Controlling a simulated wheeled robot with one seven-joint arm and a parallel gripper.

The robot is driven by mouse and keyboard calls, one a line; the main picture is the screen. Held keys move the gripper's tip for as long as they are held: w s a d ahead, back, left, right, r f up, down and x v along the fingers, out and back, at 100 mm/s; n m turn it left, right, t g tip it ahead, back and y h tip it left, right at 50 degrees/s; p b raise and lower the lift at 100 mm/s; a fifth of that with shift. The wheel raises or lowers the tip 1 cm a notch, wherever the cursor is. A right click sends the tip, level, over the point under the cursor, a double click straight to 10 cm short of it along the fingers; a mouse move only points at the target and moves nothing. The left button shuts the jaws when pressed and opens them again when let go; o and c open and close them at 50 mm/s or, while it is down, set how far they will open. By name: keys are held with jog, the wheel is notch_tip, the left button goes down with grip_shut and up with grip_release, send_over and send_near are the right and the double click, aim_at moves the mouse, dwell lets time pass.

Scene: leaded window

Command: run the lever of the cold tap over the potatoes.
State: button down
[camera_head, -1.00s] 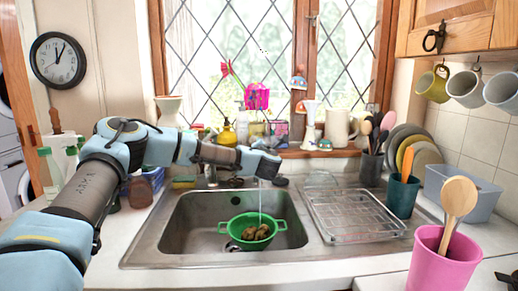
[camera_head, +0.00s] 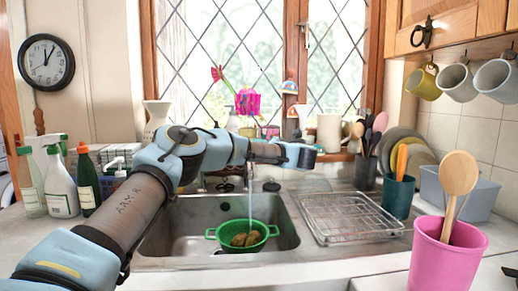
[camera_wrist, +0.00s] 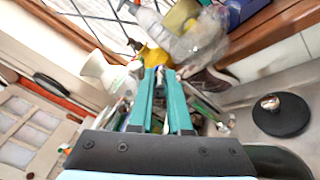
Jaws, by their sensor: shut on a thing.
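Several brown potatoes (camera_head: 246,239) lie in a green colander (camera_head: 228,247) with two handles, in the steel sink (camera_head: 185,230). A stream of water (camera_head: 249,195) falls into the colander. The tap's body and spout are largely hidden behind my arm. My gripper (camera_head: 316,150) is level, above the back rim of the sink, its teal tips pointing right. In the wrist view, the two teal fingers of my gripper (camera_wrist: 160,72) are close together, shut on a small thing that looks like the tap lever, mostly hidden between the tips.
A black plug-like disc (camera_wrist: 282,115) with a shiny knob lies behind the basin. A wire rack (camera_head: 350,215) stands on the drainer, utensil pots (camera_head: 398,195) beyond it. Spray bottles (camera_head: 60,185) stand at left, a pink pot (camera_head: 445,255) at front right. The sill is crowded.

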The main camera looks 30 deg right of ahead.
jog(key=c, duration=0.9)
grip_release()
jog(key=shift+o, duration=0.2)
jog(key=s+b, duration=0.3)
jog(key=s, duration=0.7)
jog(key=shift+s+d+b, duration=0.3)
jog(key=shift+s, duration=0.1)
